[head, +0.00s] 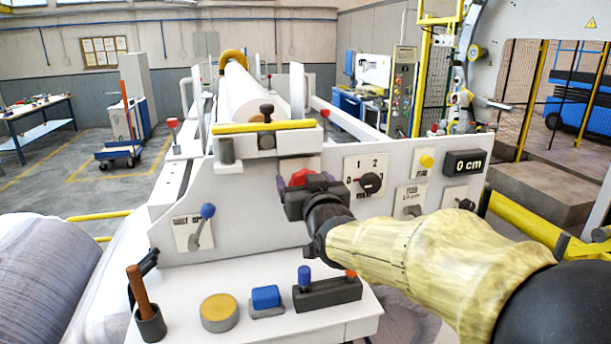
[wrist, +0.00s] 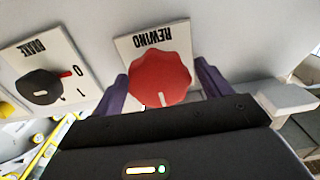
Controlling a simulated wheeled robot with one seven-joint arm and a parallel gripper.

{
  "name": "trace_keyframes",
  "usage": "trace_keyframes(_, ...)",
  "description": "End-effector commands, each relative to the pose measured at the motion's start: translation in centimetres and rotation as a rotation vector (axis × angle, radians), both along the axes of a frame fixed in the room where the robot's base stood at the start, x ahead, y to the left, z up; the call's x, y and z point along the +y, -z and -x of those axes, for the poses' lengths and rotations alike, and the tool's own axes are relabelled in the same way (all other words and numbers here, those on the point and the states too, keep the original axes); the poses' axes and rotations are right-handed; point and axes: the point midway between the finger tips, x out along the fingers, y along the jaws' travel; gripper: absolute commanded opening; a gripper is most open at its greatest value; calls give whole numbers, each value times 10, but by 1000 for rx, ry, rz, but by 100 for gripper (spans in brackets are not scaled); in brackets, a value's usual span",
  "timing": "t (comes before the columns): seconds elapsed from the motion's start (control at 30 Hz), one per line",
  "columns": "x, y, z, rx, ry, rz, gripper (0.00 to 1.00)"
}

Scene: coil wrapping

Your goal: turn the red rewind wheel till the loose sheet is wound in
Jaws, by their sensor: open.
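The red rewind wheel (wrist: 160,80) is a lobed knob with a white mark, on a plate reading REWIND, upside down in the wrist view. My gripper (wrist: 162,84) is open, its purple fingers on either side of the wheel. I cannot tell whether they touch it. In the head view the wheel (head: 301,177) shows partly behind my gripper (head: 293,188). A white roll (head: 243,95) lies along the machine behind the panel. A display (head: 467,163) reads 0 cm. I cannot make out a loose sheet end.
A black BRAKE knob (wrist: 42,86) is beside the wheel, its red mark near 0. A knob on a 0-1-2 plate (head: 371,183) and a blue-tipped lever (head: 206,214) are on the panel. Buttons (head: 266,297) and a tool cup (head: 150,326) stand on the front ledge.

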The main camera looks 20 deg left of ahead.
Motion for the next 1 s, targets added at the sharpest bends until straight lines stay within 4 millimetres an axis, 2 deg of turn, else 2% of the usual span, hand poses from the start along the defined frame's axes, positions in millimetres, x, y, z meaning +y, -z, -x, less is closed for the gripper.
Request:
trace_keyframes(0.3,-3,0,-4,-1,7,-1,75)
trace_keyframes(0.5,-1,0,-3,-1,4,-1,36)
trace_keyframes(0.53,-1,0,-3,-1,4,-1,33)
trace_keyframes(1.0,-1,3,-2,34,3,-60,33)
